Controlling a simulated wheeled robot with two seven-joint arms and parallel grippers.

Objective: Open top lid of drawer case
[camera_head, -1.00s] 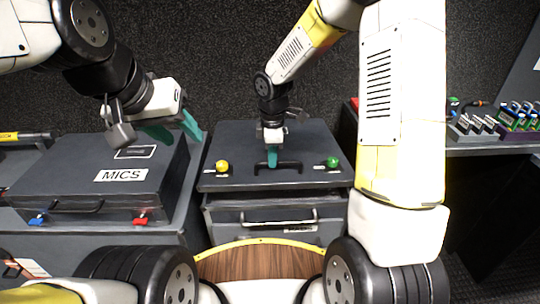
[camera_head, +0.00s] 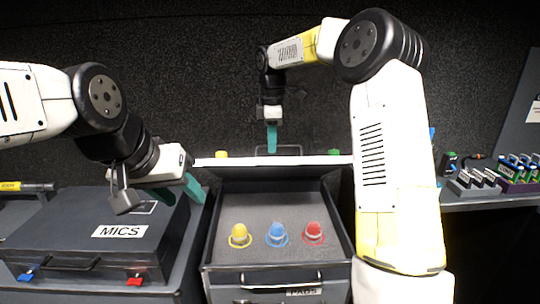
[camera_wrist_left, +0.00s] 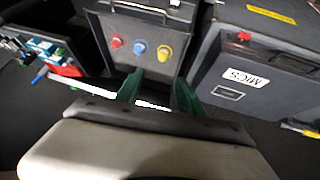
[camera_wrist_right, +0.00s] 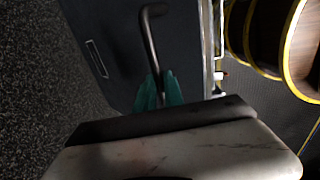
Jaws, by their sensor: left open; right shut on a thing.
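The drawer case (camera_head: 342,225) stands in the middle of the head view. Its top lid (camera_head: 300,160) is raised well off the case and seen nearly edge-on, with a yellow knob and a green knob on it. The open case shows a grey interior with yellow, blue and red pieces. My right gripper (camera_head: 272,140) is shut on the lid's dark handle (camera_wrist_right: 152,40), which passes between its teal fingers in the right wrist view. My left gripper (camera_head: 178,192) is open and empty, left of the lid, above the MICS case.
The MICS case (camera_head: 75,240) with blue and red latches lies to the left. A shelf (camera_head: 490,203) with small racks and coloured items is at the right. A dark textured wall (camera_head: 150,60) rises behind the lid.

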